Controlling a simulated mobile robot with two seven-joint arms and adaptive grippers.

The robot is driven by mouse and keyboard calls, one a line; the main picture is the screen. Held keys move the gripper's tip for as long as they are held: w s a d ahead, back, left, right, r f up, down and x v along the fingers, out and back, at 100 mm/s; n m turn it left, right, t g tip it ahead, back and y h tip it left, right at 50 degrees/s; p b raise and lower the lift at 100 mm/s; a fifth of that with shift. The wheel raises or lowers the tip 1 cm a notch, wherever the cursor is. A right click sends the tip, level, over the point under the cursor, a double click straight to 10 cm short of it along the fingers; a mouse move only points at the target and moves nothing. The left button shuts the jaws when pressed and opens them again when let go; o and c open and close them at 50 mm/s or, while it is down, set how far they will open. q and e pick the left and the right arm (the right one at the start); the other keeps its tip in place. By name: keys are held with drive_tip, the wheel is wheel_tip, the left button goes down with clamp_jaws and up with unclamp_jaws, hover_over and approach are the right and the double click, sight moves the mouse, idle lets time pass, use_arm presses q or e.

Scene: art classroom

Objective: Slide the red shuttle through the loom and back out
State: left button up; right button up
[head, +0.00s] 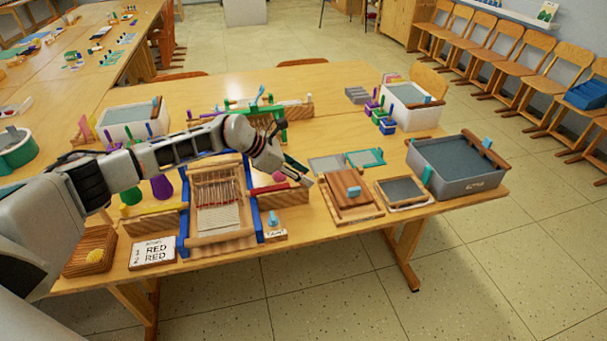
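The loom (216,237) stands near the table's front edge, with a wooden frame, blue sides and pale threads. The red shuttle (266,189) lies along a wooden rest (290,197) to the right of the loom. My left arm reaches across above the loom. My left gripper (302,172) is beside the pink knob, to its right. I cannot tell whether its fingers are apart or touch the knob. The arm hides part of the loom's back. My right gripper is not in view.
A yellow bar (160,210) lies left of the loom. Wooden printing frames (352,213) and a grey tub (460,180) stand to the right.

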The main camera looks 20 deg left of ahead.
use_arm(q)
drive_tip(key=v, duration=1.1)
drive_tip(key=shift+a+r, duration=0.2)
drive_tip(key=shift+r, duration=0.1)
drive_tip(key=shift+s, duration=0.15)
